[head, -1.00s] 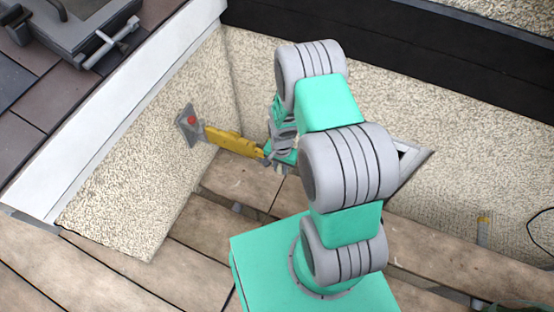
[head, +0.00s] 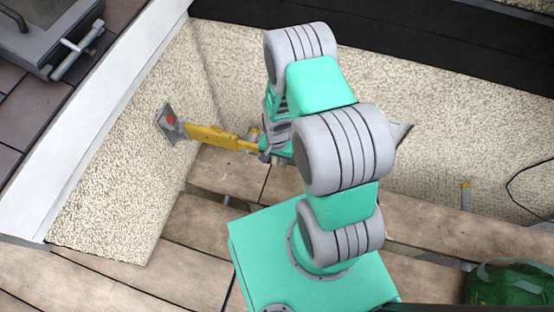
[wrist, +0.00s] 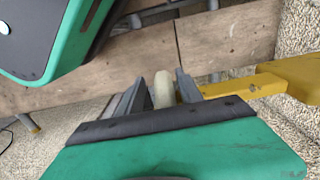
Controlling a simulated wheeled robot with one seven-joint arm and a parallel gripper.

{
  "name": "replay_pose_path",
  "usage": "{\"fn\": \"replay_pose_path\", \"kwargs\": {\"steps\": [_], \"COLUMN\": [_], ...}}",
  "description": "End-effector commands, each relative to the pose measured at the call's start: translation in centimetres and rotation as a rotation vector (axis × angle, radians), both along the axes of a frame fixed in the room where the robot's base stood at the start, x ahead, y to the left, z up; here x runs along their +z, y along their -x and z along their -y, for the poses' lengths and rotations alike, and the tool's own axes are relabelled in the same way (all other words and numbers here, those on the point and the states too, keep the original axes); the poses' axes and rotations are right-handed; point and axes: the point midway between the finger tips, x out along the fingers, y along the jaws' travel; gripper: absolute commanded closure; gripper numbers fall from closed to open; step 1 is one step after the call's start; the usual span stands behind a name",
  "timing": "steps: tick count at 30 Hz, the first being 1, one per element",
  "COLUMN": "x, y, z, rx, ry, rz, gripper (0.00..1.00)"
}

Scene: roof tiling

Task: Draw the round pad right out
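The round pad (wrist: 164,88) shows in the wrist view as a cream, rounded piece, seen nearly edge-on. My gripper (wrist: 165,92) has its dark grey fingers closed on either side of it. A yellow bar (wrist: 255,86) runs right from behind the right finger; its join to the pad is hidden. In the head view the yellow bar (head: 220,137) reaches from a grey wall plate (head: 168,124) with a red round knob (head: 171,119) to my gripper (head: 273,150). The pad is hidden there by my gripper and arm.
Rough cream walls (head: 130,165) meet in a corner behind the bar. Wooden planks (head: 215,215) with gaps form the floor. A green bag (head: 510,285) lies at the lower right. A grey hatch (head: 45,35) with a handle stands on dark tiles at the upper left.

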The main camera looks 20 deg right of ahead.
Motion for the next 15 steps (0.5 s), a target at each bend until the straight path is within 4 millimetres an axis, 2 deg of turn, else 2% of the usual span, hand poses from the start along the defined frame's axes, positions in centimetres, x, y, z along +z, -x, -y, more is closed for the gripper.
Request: {"fn": "replay_pose_path", "kwargs": {"steps": [5, 15], "x": [0.6, 7.0], "y": [-0.1, -0.1], "z": [0.0, 0.0], "rx": [0.000, -0.001], "ry": [0.000, 0.000], "rz": [0.003, 0.004], "gripper": [0.57, 0.57]}}
